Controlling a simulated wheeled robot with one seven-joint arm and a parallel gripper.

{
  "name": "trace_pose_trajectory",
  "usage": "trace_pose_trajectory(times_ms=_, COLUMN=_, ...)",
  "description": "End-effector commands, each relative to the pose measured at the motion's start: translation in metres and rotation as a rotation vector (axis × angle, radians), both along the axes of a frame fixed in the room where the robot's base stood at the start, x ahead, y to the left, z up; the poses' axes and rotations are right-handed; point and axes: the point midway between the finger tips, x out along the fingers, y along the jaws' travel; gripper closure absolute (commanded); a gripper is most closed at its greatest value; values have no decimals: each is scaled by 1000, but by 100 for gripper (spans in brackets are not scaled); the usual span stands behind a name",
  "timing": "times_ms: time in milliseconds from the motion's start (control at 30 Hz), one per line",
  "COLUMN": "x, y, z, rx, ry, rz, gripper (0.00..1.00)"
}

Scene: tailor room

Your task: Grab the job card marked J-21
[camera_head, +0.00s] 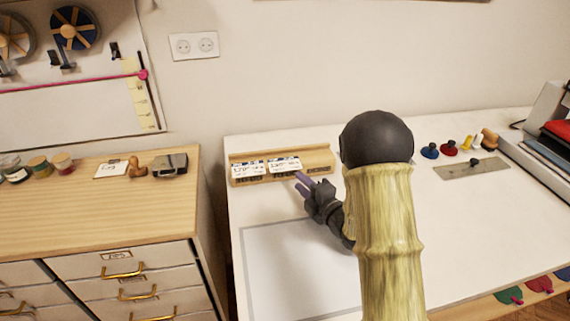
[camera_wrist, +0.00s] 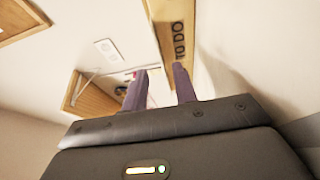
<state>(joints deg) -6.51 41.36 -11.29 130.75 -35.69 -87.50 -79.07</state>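A wooden card rack (camera_head: 318,159) stands at the back left of the white table. Two white job cards stand in it, a left card (camera_head: 248,170) and a right card (camera_head: 284,165). Their print is too small for me to tell which is J-21. My gripper (camera_head: 302,180) is just in front of the rack, near the right card's lower right corner. In the wrist view its two purple fingers (camera_wrist: 160,78) are apart with nothing held between them. A wooden face lettered "TO DO" (camera_wrist: 178,40) is beyond the right finger. No card is clearly visible in the wrist view.
A wooden-topped drawer cabinet (camera_head: 110,218) stands left of the table (camera_head: 455,215), across a gap. A metal plate (camera_head: 471,169) and several small knobbed items lie at the right. A grey outlined sheet (camera_head: 290,270) lies in front of the rack.

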Motion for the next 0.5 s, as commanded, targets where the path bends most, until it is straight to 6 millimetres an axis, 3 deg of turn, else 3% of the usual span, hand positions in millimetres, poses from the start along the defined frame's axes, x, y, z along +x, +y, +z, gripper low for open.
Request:
trace_pose_trajectory(times_ms=300, x=2, y=1, z=0, rx=0, ry=0, rz=0, gripper=72)
trace_pose_trajectory(times_ms=500, x=22, y=16, z=2, rx=0, ry=-1, rz=2, gripper=72)
